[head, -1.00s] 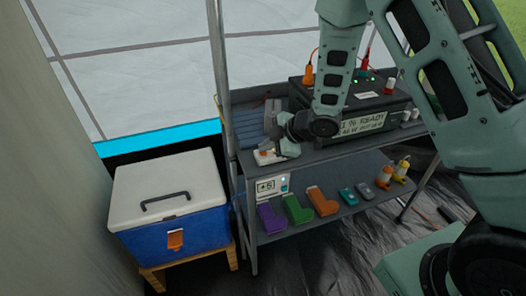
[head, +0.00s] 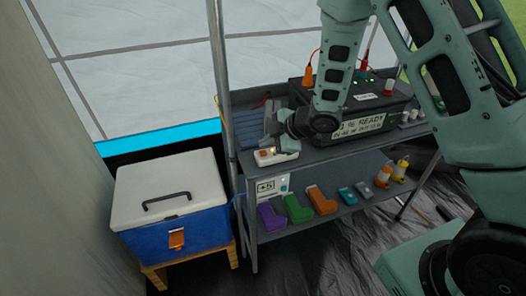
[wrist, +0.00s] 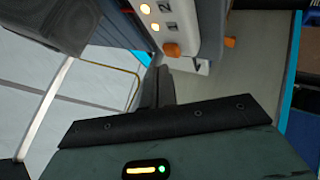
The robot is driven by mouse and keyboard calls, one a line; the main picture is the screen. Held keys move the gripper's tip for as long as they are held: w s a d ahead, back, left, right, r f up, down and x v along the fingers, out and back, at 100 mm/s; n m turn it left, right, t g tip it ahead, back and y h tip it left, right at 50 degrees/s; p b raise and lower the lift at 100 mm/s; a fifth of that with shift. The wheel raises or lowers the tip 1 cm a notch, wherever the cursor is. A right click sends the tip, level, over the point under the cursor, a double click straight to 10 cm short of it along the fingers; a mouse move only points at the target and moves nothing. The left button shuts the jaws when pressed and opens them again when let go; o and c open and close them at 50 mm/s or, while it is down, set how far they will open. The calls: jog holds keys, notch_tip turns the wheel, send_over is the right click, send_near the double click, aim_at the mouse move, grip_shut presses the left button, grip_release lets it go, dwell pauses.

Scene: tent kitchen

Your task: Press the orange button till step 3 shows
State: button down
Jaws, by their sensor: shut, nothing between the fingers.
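A small white device (head: 277,157) stands at the left front of the upper shelf, with an orange part (head: 263,153) on its top. In the wrist view the white device (wrist: 197,25) shows the numbers 1 and 2, each beside a lit lamp. An orange knob (wrist: 171,50) sticks out beside the 1, and a second orange piece (wrist: 230,42) shows on the other side; I cannot tell which is the button. No 3 is in sight. My gripper (wrist: 158,82) is shut and empty, its tips close to the first knob, with a small gap apparent.
A black power box (head: 350,110) with cables stands just right on the same shelf. A blue cooler (head: 170,205) with a white lid stands at left.

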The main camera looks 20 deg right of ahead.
aim_at(266, 153)
jog(key=shift+r+p, duration=2.1)
jog(key=shift+r, duration=0.45)
dwell(0.6)
